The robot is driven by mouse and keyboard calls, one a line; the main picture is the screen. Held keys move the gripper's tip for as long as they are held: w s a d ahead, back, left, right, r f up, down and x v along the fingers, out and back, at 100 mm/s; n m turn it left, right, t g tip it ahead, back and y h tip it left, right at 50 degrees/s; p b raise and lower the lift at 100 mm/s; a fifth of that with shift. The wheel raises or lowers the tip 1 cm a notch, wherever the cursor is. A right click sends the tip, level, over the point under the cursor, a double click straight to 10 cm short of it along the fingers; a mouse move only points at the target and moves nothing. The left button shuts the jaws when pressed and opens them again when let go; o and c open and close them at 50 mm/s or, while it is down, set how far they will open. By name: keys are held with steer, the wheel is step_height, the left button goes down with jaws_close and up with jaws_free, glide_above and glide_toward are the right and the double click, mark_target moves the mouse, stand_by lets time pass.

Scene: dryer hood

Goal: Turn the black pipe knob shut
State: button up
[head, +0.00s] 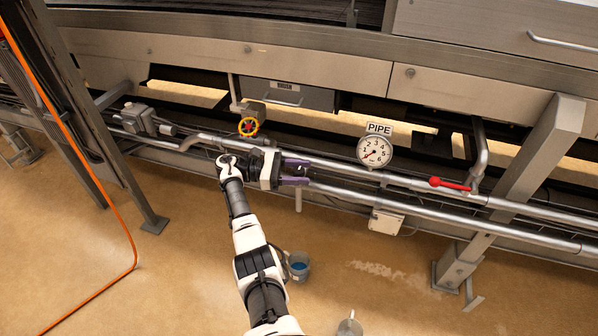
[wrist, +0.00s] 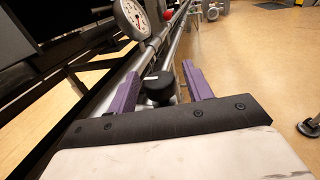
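The black knob (wrist: 159,87) shows in the wrist view on the silver pipe, between my gripper's two purple fingers, with a visible gap on each side. My gripper (wrist: 161,70) is open and empty. In the head view my gripper (head: 304,172) lies along the upper pipe (head: 335,167), fingers pointing right. The knob is largely hidden by the fingers there. I cannot tell its exact depth between the fingers.
A round gauge (head: 374,151) under a PIPE label (head: 379,129) stands right of my gripper. A red lever (head: 450,184) is further right.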

steer(key=shift+a, duration=0.2)
steer(key=a+b, duration=1.2)
steer(key=a, duration=0.1)
steer(key=shift+w+a, duration=0.25)
steer(key=shift+w, duration=0.2)
stand_by(0.4)
